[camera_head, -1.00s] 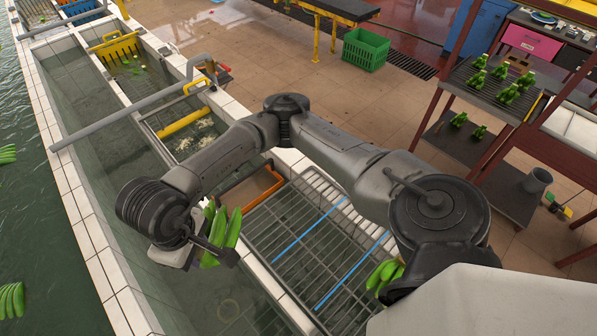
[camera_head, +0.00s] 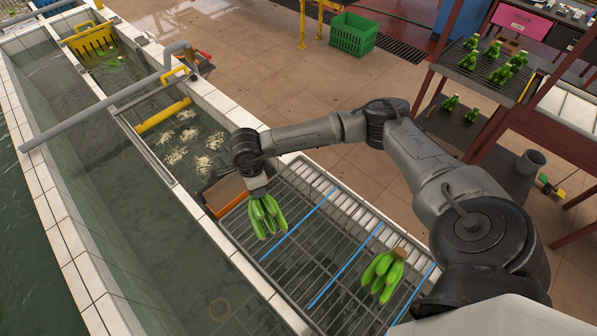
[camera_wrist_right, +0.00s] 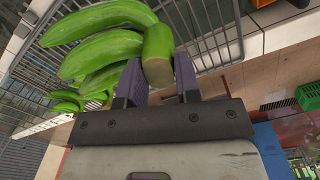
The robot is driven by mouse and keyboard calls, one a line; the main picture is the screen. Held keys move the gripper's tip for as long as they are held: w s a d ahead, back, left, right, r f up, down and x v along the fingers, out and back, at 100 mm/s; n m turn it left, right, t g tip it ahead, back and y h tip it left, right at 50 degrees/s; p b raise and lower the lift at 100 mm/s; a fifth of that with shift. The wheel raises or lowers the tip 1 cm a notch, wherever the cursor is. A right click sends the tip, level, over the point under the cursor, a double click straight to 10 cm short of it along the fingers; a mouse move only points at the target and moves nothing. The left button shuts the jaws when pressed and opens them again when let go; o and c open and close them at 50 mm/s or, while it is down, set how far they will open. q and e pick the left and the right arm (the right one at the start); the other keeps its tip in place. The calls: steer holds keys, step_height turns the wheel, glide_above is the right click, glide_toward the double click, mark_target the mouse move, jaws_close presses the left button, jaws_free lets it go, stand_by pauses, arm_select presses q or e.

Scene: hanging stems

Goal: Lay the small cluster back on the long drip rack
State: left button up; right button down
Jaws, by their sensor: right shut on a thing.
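The small cluster (camera_head: 268,215) of green bananas hangs from my right gripper (camera_head: 258,192), fingers down, over the far left part of the long drip rack (camera_head: 335,232). In the right wrist view, the right gripper (camera_wrist_right: 158,80) is shut on the thick stem of the cluster (camera_wrist_right: 105,42), with the rack's wires (camera_wrist_right: 215,22) behind. I cannot tell whether the fruit tips touch the rack. Another green cluster (camera_head: 383,274) lies on the rack nearer my body. My left gripper is not in view.
Blue bars (camera_head: 345,266) divide the rack; the middle section is bare. An orange-edged tray (camera_head: 225,192) sits just beyond the rack's far end. A tiled water trough (camera_head: 120,200) runs along the left. A dark shelf (camera_head: 485,70) with several clusters stands at right.

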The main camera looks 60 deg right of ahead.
steer(key=s+d+f+m+b, duration=0.2)
steer(key=d+f+m+b, duration=0.1)
steer(key=d+f+m, duration=0.5)
steer(key=s+d+f+m+b, duration=0.1)
steer(key=d+f+m+b, duration=0.2)
steer(key=d+f+m, duration=0.5)
steer(key=shift+s+d+f+m, duration=0.35)
steer(key=shift+d+m, duration=0.05)
steer(key=shift+d, duration=1.15)
steer(key=shift+f, duration=0.2)
steer(key=shift+f+b, duration=0.3)
steer(key=c, duration=1.2)
jaws_free()
steer(key=shift+r, duration=0.1)
steer(key=o, duration=0.4)
steer(key=shift+s, duration=0.1)
steer(key=shift+o, duration=0.2)
